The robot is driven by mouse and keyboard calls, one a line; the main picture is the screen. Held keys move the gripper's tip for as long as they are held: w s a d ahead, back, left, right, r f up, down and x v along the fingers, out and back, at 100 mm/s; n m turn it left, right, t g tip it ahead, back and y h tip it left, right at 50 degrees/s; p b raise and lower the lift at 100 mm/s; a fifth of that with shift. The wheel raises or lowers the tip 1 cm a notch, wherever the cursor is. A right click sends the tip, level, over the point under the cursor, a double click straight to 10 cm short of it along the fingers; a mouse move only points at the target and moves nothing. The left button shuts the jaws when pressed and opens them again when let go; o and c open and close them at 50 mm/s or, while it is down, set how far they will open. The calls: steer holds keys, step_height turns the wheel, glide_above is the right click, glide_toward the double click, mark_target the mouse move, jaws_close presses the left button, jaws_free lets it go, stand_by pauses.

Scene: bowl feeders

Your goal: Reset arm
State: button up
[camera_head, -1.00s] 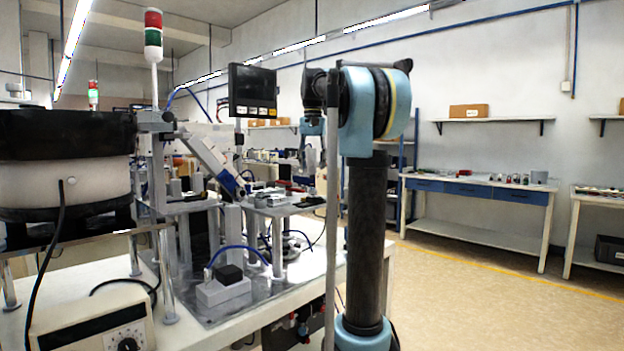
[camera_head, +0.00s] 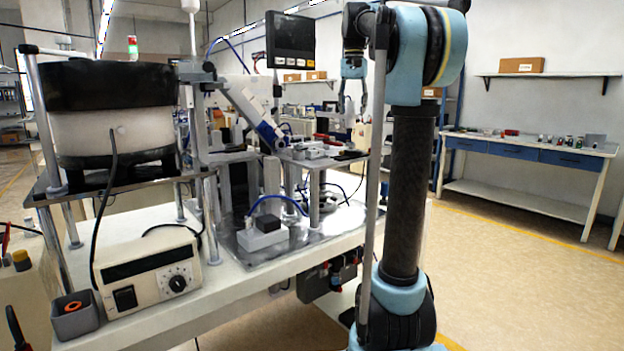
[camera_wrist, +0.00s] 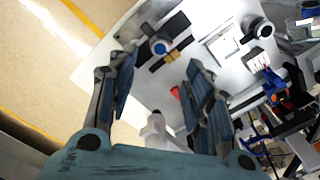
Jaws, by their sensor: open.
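My gripper (camera_wrist: 160,95) is open in the wrist view, with its two blue-padded fingers spread apart and nothing between them. Below and beyond the fingers is a white tabletop (camera_wrist: 100,62) with machine parts on it. In the head view my arm rises on the right of the machine table.
A bowl feeder (camera_head: 110,110) stands left on a raised stand. Below are a control box (camera_head: 150,278) and a small grey bin (camera_head: 76,318). A monitor (camera_head: 290,40) stands behind the machine. A workbench (camera_head: 530,155) is at the right. The floor (camera_head: 520,285) at the right is clear.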

steer(key=s+f+n+t, duration=0.1)
steer(key=s+f, duration=1)
steer(key=f, duration=0.4)
steer(key=s+f+n, duration=0.2)
steer(key=s+f, duration=1)
steer(key=f, duration=0.2)
steer(key=s+f+n+t, duration=0.1)
steer(key=s+f, duration=1)
steer(key=f, duration=0.4)
step_height(320, 180, up, 50)
steer(key=g, duration=0.2)
glide_above(351, 143)
steer(key=f, duration=1.7)
steer(key=shift+w+d, duration=0.1)
steer(key=shift+w, duration=0.25)
steer(key=shift+c, duration=0.5)
steer(key=c, duration=1)
